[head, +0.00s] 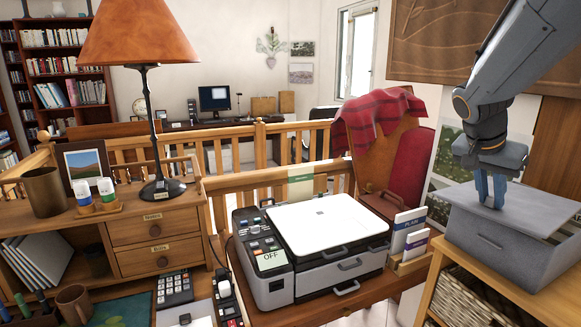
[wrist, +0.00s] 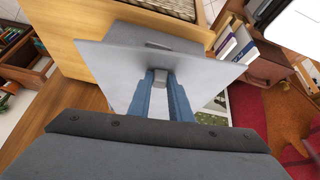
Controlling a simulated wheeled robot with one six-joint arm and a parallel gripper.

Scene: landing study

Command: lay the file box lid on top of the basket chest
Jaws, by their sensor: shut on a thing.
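My gripper (head: 490,195) points down at the right of the head view, its blue fingers shut on the knob of the grey file box lid (head: 532,212). In the wrist view, my gripper (wrist: 160,79) pinches the knob at the middle of the flat lid (wrist: 112,68). The grey file box (head: 500,252) is directly under the lid, on the wooden basket chest (head: 447,272). I cannot tell whether the lid touches the box rim. The chest also shows at the top of the wrist view (wrist: 85,20). The box's inside is hidden.
A printer (head: 325,250) stands on the desk left of the chest, with upright labelled folders (head: 408,225) between them. A chair with a red blanket (head: 375,120) stands behind. A lamp (head: 145,100) rises at left.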

